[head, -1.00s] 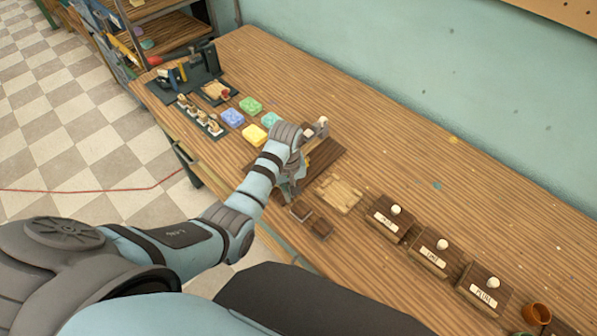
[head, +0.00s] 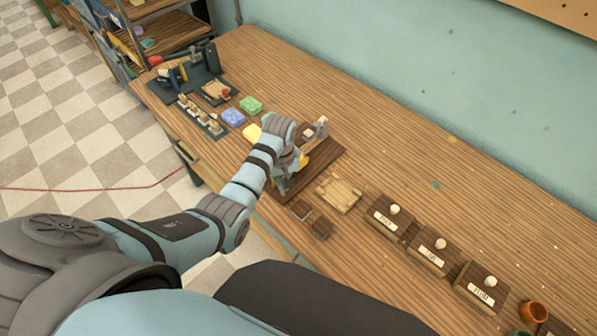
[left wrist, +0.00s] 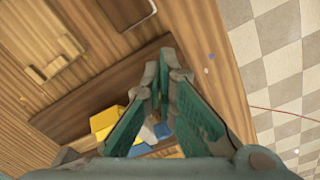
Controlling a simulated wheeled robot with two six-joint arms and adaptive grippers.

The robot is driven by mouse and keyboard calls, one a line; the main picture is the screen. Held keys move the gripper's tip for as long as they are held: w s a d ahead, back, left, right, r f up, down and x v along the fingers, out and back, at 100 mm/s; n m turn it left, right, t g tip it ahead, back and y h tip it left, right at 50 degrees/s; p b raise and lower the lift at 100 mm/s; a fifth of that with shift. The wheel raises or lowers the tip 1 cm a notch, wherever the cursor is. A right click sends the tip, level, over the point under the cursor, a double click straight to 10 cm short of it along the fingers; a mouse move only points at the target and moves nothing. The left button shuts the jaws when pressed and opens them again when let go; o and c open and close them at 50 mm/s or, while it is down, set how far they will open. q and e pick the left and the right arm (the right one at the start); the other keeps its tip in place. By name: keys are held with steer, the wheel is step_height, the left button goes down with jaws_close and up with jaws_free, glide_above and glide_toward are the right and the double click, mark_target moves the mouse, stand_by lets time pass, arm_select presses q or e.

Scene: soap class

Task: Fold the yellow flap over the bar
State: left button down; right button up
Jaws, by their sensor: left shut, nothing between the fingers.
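The yellow flap (left wrist: 104,120) shows in the left wrist view beside a blue piece (left wrist: 140,149), both partly behind my fingers. In the head view a bit of yellow (head: 304,160) shows just right of my left wrist. The bar itself is hidden or cannot be told apart. My left gripper (head: 281,188) is over the near edge of the dark board (head: 327,157); its fingertips meet in the left wrist view (left wrist: 166,66), with nothing between them. My right gripper is out of view.
Blue (head: 232,117), green (head: 251,105) and yellow (head: 252,132) soaps lie left of my wrist. The table's back is mostly clear.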

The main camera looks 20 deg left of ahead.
arm_select(q)
steer(key=shift+a, duration=0.1)
stand_by(0.3)
steer(key=shift+w+a+r, duration=0.1)
steer(key=shift+w+a, duration=0.2)
steer(key=shift+a, duration=0.4)
steer(key=shift+w+a, duration=0.25)
steer(key=shift+a, duration=0.55)
steer(key=shift+s+d+r, duration=0.1)
steer(key=shift+d+r, duration=0.1)
steer(key=shift+r, duration=1.5)
steer(key=shift+s+d+r, duration=0.1)
steer(key=shift+d+r, duration=0.1)
steer(key=shift+r, duration=1.5)
